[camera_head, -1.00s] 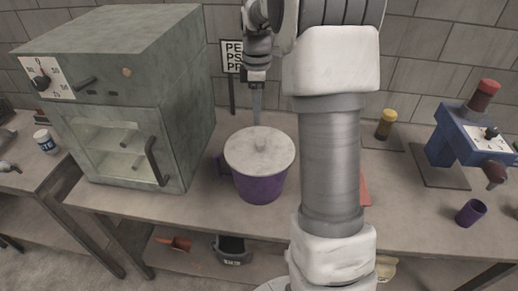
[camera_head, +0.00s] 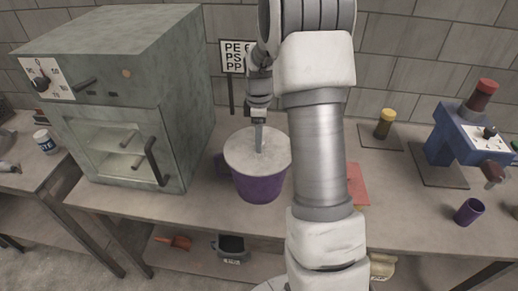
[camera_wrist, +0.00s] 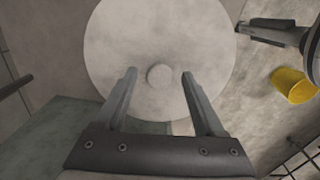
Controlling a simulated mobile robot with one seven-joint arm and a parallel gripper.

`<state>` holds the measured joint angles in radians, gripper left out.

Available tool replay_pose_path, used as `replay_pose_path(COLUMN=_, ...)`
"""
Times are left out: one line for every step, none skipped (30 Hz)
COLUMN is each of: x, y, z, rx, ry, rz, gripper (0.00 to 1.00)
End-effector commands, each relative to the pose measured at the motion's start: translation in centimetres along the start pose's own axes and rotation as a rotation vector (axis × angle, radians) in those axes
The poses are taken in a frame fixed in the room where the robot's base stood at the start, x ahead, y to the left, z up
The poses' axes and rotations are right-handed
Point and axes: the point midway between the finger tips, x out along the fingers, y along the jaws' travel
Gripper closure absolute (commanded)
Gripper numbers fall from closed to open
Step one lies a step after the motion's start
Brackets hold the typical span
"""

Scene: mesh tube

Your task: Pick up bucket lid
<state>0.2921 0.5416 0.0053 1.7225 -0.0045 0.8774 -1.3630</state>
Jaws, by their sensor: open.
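The bucket lid (camera_head: 243,148) is a pale grey disc resting on top of the purple bucket (camera_head: 259,187), which stands on the bench. In the wrist view the lid (camera_wrist: 120,40) is seen from above, with a small round knob (camera_wrist: 160,76) at its middle. My gripper (camera_head: 259,150) points down at the lid and hides the knob in the head view. In the wrist view my gripper (camera_wrist: 159,74) is open, one finger on each side of the knob, with gaps between. I cannot tell how far the fingertips are above the lid.
A green-grey oven (camera_head: 110,95) stands left of the bucket. A sign (camera_head: 233,58) is behind it. A blue machine (camera_head: 465,135), a purple cup (camera_head: 469,211) and a yellow-topped object (camera_head: 384,123) are to the right. The bench (camera_head: 205,205) is clear in front of the bucket.

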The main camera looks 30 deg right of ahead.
Motion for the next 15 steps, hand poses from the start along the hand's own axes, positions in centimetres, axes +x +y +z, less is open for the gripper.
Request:
replay_pose_path(x=-0.02, y=0.0, z=-0.01, rx=0.0, ry=0.0, rz=0.0, gripper=0.29)
replay_pose_path(x=-0.02, y=0.0, z=-0.01, rx=0.0, ry=0.0, rz=0.0, gripper=0.33)
replay_pose_path(x=-0.02, y=0.0, z=-0.01, rx=0.0, ry=0.0, rz=0.0, gripper=0.4)
replay_pose_path(x=-0.03, y=0.0, z=-0.01, rx=0.0, ry=0.0, rz=0.0, gripper=0.45)
replay_pose_path(x=-0.03, y=0.0, z=-0.01, rx=0.0, ry=0.0, rz=0.0, gripper=0.51)
replay_pose_path(x=-0.04, y=0.0, z=-0.02, rx=0.0, ry=0.0, rz=0.0, gripper=0.58)
replay_pose_path(x=-0.04, y=0.0, z=-0.02, rx=0.0, ry=0.0, rz=0.0, gripper=0.63)
replay_pose_path(x=-0.04, y=0.0, z=-0.02, rx=0.0, ry=0.0, rz=0.0, gripper=0.69)
replay_pose_path(x=-0.04, y=0.0, z=-0.02, rx=0.0, ry=0.0, rz=0.0, gripper=0.76)
replay_pose_path(x=-0.05, y=0.0, z=-0.02, rx=0.0, ry=0.0, rz=0.0, gripper=0.81)
replay_pose_path(x=-0.05, y=0.0, z=-0.02, rx=0.0, ry=0.0, rz=0.0, gripper=0.87)
replay_pose_path(x=-0.05, y=0.0, z=-0.02, rx=0.0, ry=0.0, rz=0.0, gripper=0.94)
replay_pose_path(x=-0.05, y=0.0, z=-0.02, rx=0.0, ry=0.0, rz=0.0, gripper=0.99)
replay_pose_path(x=-0.05, y=0.0, z=-0.02, rx=0.0, ry=0.0, rz=0.0, gripper=1.0)
replay_pose_path(x=-0.05, y=0.0, z=-0.02, rx=0.0, ry=0.0, rz=0.0, gripper=1.0)
